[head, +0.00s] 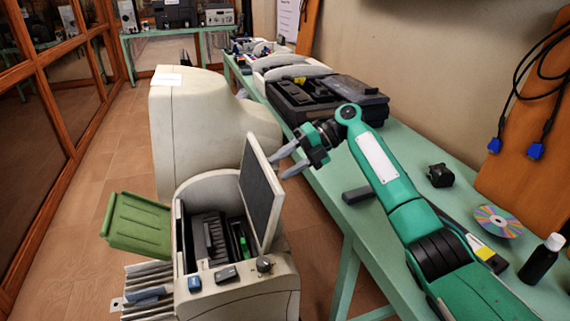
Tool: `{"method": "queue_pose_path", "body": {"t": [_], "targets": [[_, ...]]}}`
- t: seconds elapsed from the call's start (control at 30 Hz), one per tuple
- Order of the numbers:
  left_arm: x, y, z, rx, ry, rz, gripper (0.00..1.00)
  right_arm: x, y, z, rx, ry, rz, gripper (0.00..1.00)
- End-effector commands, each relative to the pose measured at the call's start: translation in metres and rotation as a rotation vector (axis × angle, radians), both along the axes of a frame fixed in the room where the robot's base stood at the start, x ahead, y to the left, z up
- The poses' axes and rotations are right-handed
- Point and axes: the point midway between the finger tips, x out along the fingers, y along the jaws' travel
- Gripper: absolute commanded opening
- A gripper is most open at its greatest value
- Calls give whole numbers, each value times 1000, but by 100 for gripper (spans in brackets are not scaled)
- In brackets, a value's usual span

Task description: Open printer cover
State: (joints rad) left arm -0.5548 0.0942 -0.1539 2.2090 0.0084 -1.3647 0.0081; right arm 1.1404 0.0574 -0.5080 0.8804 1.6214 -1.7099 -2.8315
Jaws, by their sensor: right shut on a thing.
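The printer (262,290) is a cream machine in the lower middle of the head view, with knobs and buttons on its front. Its cover (261,193), a flat panel with a dark grey face, stands steeply raised at the right side of the opening. Dark and green parts show inside the printer. My right gripper (280,167) comes from the right and is shut on the cover at its upper right edge. The exact contact is small and hard to see. My left gripper is not in view.
A green tray (138,224) sticks out at the printer's left. A large cream machine (200,125) stands behind it. The green table (402,150) on the right holds a black case (300,100), a disc (498,221) and a dark bottle (540,262). Floor is clear at left.

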Motion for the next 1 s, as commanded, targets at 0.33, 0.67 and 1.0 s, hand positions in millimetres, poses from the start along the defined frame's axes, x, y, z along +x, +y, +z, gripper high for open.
{"method": "queue_pose_path", "body": {"t": [0.33,0.67,1.0], "targets": [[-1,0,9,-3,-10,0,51,17,-54,23,-8,5,-3,31],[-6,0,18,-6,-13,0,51,34,-105,59,1,-3,-2,31],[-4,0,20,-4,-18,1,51,37,-115,66,4,-5,1,31]]}}
